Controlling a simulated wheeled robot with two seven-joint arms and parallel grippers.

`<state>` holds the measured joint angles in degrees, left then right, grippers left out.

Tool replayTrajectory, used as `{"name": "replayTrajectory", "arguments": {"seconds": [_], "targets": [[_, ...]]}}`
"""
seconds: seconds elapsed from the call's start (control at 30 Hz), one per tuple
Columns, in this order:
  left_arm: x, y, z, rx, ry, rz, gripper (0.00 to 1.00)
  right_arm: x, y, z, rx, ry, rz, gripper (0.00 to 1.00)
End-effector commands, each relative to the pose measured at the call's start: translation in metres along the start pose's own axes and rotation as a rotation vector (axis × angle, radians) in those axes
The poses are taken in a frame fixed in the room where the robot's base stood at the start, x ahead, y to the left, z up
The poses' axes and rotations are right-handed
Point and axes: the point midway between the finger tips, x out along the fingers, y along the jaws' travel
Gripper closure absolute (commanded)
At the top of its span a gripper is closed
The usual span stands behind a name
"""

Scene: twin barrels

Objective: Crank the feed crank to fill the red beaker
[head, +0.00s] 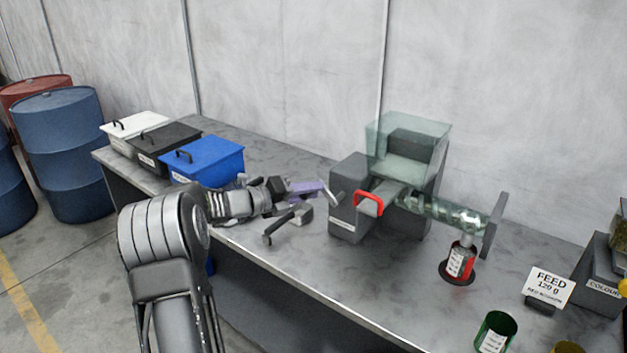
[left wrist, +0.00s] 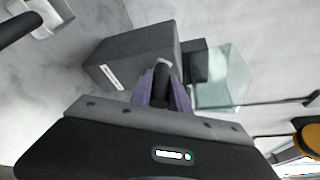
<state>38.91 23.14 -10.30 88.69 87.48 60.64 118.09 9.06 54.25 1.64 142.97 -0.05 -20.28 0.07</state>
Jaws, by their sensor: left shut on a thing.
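The grey feed machine (head: 345,222) stands on the bench with a clear hopper (head: 408,145) on top. A clear tube with a spiral inside (head: 440,209) runs right from it. The red beaker (head: 467,266), with a white label, stands upright under the tube's outlet; its fill level is hard to tell. My left gripper (head: 318,190) is at the machine's left side. In the left wrist view its purple fingers (left wrist: 161,92) are shut around the feed crank's black handle (left wrist: 160,82). The crank arm is mostly hidden. My right gripper is not in view.
A red lever handle (head: 369,197) is on the machine's front. A dark handled piece (head: 284,226) lies below my left gripper. A sign reading FEED 120 g (head: 548,286), a green beaker (head: 495,332) and a COLOUR box (head: 598,281) are at right. Lidded bins, including a blue one (head: 208,160), stand left.

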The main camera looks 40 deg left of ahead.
Motion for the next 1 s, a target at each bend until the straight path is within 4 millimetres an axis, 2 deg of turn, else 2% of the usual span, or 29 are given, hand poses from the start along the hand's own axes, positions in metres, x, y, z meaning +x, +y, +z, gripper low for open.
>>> {"name": "replayTrajectory", "arguments": {"seconds": [0.03,0.3,0.83,0.87,1.0], "targets": [[-0.0007,0.0022,0.0001,-0.033,0.002,-0.008,1.0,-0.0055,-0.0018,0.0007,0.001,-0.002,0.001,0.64],[0.0006,0.0093,-0.0033,-0.148,0.003,-0.056,1.0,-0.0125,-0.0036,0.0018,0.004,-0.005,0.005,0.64],[0.0015,0.0113,-0.0053,-0.175,0.005,-0.068,1.0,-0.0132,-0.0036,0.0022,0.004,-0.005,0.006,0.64],[0.0016,0.0113,-0.0054,-0.175,0.005,-0.068,0.77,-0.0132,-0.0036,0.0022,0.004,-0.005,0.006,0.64],[0.0016,0.0108,-0.0049,-0.175,0.004,-0.069,0.65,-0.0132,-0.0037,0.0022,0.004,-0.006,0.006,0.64]]}}
